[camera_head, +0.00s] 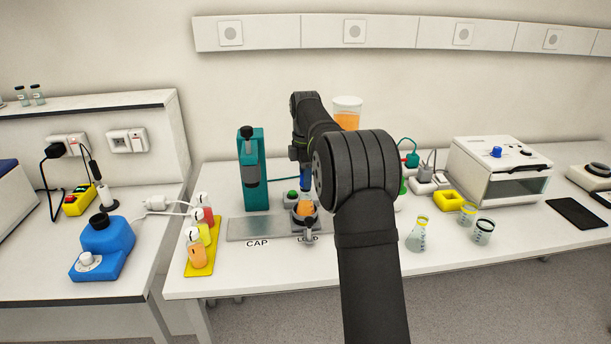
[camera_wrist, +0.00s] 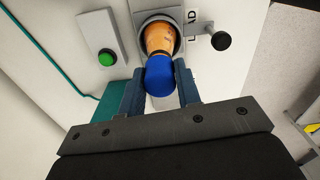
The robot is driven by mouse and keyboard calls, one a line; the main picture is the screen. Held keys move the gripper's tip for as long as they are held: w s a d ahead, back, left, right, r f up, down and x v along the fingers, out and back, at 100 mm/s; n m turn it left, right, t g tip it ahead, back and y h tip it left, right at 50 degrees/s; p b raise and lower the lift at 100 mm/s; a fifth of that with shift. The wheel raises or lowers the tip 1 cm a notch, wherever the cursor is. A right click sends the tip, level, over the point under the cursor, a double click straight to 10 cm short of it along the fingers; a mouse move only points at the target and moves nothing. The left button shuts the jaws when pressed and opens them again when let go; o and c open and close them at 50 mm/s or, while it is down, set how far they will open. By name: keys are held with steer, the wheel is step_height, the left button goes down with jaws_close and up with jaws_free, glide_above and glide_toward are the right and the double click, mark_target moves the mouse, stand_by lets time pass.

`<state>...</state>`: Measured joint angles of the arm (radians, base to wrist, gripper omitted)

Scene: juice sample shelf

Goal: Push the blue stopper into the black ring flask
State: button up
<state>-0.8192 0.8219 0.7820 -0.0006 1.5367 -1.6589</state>
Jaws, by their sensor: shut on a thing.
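The blue stopper (camera_wrist: 161,78) sits between the two fingers of my gripper (camera_wrist: 159,84), which is shut on it. The flask (camera_wrist: 160,38) with orange contents stands in a round grey holder, directly in line with the stopper in the wrist view. In the head view the flask (camera_head: 306,207) stands at the LOAD spot, with a blue part just above it. My arm covers most of the gripper there. I cannot tell whether the stopper is inside the flask's mouth or only at it.
A green button box (camera_wrist: 105,55) is beside the holder, and a black-knobbed lever (camera_wrist: 221,41) is on its other side. A teal press (camera_head: 253,170) stands at the left. Glass flasks (camera_head: 418,235) stand to the right. A yellow tray (camera_head: 203,262) holds coloured bottles.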

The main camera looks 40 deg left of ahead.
steer(key=o, duration=1)
steer(key=shift+o, duration=0.2)
step_height(320, 180, up, 12)
steer(key=shift+f, duration=0.1)
step_height(320, 180, down, 12)
steer(key=shift+r, duration=0.4)
stand_by(0.3)
